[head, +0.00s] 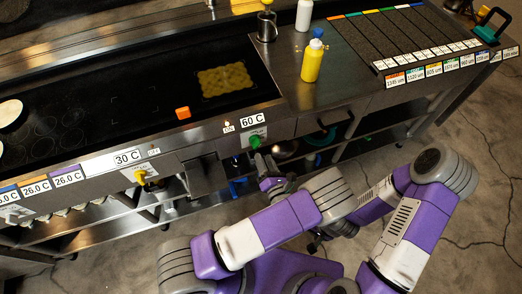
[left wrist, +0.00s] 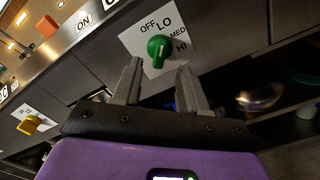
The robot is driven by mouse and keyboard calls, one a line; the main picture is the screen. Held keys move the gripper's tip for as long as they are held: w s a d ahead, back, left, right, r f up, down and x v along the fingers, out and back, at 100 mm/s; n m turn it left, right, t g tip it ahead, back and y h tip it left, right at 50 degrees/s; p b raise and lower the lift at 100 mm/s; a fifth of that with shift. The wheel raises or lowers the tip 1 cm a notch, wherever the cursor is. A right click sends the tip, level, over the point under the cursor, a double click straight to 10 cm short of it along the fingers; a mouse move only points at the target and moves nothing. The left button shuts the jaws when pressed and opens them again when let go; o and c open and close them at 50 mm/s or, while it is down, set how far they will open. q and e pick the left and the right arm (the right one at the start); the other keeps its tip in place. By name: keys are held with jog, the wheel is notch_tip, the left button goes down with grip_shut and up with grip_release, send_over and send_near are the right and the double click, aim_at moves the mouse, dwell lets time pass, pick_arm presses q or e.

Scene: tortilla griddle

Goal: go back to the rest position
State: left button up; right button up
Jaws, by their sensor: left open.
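My left gripper (head: 266,170) is at the front of the counter, just below a green knob (head: 255,141). In the left wrist view the same gripper (left wrist: 161,85) is open, with nothing between its two fingers. The green knob (left wrist: 158,47) is beyond the fingertips on a white plate marked OFF, LO, MED and HI; it looks apart from them. I cannot tell exactly which mark the knob points to.
The dark griddle (head: 130,105) holds a yellowish patch (head: 226,79) and an orange cube (head: 183,113). A yellow bottle (head: 312,61) and metal cup (head: 267,27) stand right of it. A yellow knob (head: 140,177) is further left. Open shelves lie under the counter; floor is clear at right.

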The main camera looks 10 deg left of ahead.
pick_arm(q)
jog(key=shift+s+d, duration=0.35)
jog(key=shift+s, duration=0.25)
jog(key=s+a+f+n+g+y+b, duration=0.35)
jog(key=s+a+f+n+g, duration=0.25)
jog(key=s+a+n+g, duration=0.55)
jog(key=s+d+f+n+g+h+p, duration=0.2)
jog(key=s+d+f+n+g+h, duration=0.4)
jog(key=s+n+g, duration=0.25)
jog(key=d+f+n+h, duration=0.2)
jog(key=d+n+h, duration=0.4)
jog(key=n+h, duration=0.35)
jog(key=w+n+t, duration=0.1)
jog(key=n, duration=0.2)
jog(key=w+r+n+t+h+p, duration=0.1)
jog(key=w+n+t, duration=0.1)
jog(key=n, duration=0.2)
jog(key=w+a+r+n+t+h, duration=0.1)
jog(key=w+n+t, duration=0.1)
jog(key=n, duration=0.1)
jog(key=shift+p, duration=0.35)
